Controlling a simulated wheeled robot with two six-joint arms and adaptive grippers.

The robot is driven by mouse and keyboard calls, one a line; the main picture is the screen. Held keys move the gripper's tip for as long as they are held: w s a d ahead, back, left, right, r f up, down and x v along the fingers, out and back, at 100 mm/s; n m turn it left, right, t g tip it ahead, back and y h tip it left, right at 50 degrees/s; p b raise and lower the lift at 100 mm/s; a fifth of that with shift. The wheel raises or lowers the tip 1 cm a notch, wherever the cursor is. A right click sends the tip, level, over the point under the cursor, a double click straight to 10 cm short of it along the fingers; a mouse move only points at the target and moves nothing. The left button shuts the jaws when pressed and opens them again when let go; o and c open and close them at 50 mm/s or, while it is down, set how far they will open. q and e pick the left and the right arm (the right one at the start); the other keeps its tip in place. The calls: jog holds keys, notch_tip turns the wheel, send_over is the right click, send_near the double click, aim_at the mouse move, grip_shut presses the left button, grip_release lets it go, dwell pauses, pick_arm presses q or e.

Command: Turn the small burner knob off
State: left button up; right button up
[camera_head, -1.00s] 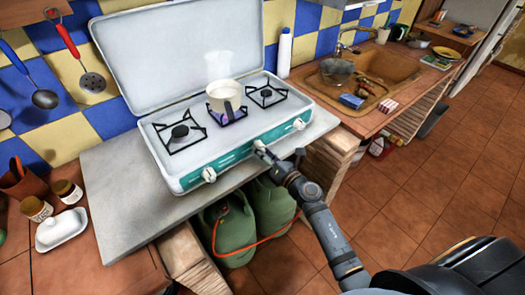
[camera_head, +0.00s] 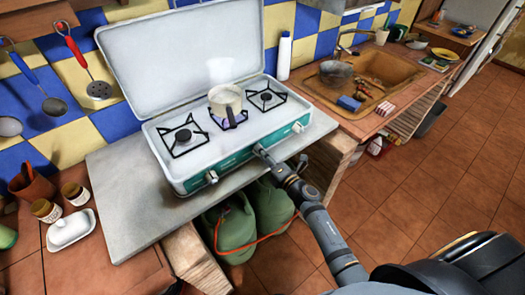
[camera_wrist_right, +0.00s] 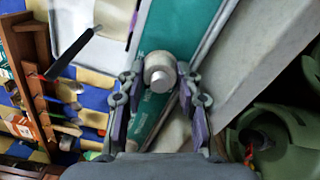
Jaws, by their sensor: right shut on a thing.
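The white and teal camping stove (camera_head: 180,160) stands open on the grey counter. A cream pot (camera_head: 225,98) sits on its middle burner (camera_head: 240,120), with a bluish glow under it. The left knob (camera_head: 211,177) and right knob (camera_head: 298,127) show on the teal front panel. My right gripper (camera_head: 260,150) is at the middle of that panel and hides the middle knob in the head view. In the right wrist view, the pale round middle knob (camera_wrist_right: 160,74) lies between the fingers of my right gripper (camera_wrist_right: 160,90), which is shut on it. My left gripper is out of view.
Green gas bottles (camera_head: 236,228) with an orange hose stand below the counter, near my right arm. A white dish (camera_head: 72,229) and jars are at the left. A white bottle (camera_head: 284,55) stands behind the stove, and a sink (camera_head: 370,80) is at the right.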

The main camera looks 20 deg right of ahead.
jog(key=m+p, duration=0.4)
jog(key=m, duration=0.2)
jog(key=shift+r, duration=0.15)
jog(key=m+p, duration=0.1)
jog(key=m, duration=0.1)
jog(key=shift+m, duration=0.4)
jog(key=shift+m+p, duration=0.85)
jog(key=shift+m, duration=0.65)
jog(key=o, duration=1.2)
jog(key=shift+c, duration=0.2)
jog(key=v, duration=1.2)
